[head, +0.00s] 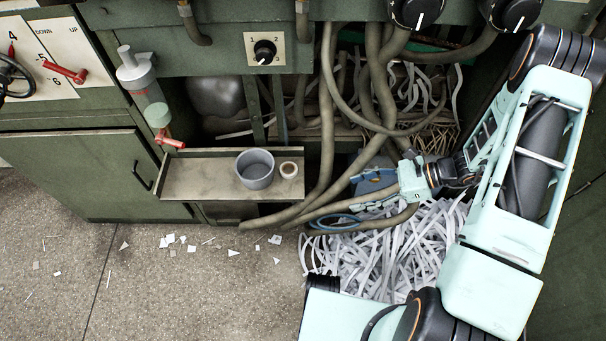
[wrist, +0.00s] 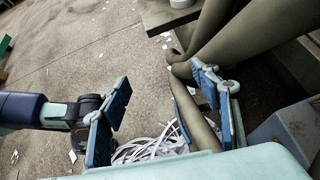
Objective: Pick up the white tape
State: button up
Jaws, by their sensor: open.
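My gripper (head: 350,204) is open, to the right of the shelf and lower in the picture, among the hoses and apart from the tape. In the wrist view my gripper's blue-padded fingers (wrist: 160,88) stand wide apart with no object held between them. I cannot make out the tape in the wrist view.
Thick brown hoses (head: 327,110) hang between the shelf and my gripper; they also pass close by the right finger in the wrist view (wrist: 203,45). Shredded white paper (head: 400,250) lies heaped below. A red-handled valve (head: 170,141) sits at the shelf's left. Open floor lies in front.

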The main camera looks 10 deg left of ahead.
jog(key=w+a+f+m+t+y+b, duration=0.1)
jog(key=w+a+m+t+y+b, duration=0.2)
jog(key=a, duration=0.5)
jog(key=t+y, duration=0.1)
jog(key=y, duration=0.1)
send_near(284, 168)
jog(key=shift+h, duration=0.3)
jog(key=shift+r+b+x, duration=0.15)
jog(key=shift+x, duration=0.85)
jog(key=shift+r+b+x, duration=0.15)
jog(key=shift+b+x, duration=0.05)
jog(key=shift+x, duration=0.8)
jog(key=shift+r+b+x, duration=0.15)
jog(key=shift+r+x, duration=0.05)
jog(key=shift+x, duration=0.8)
jog(key=shift+s, duration=0.2)
jog(key=shift+c, duration=0.4)
jog(key=c, duration=1)
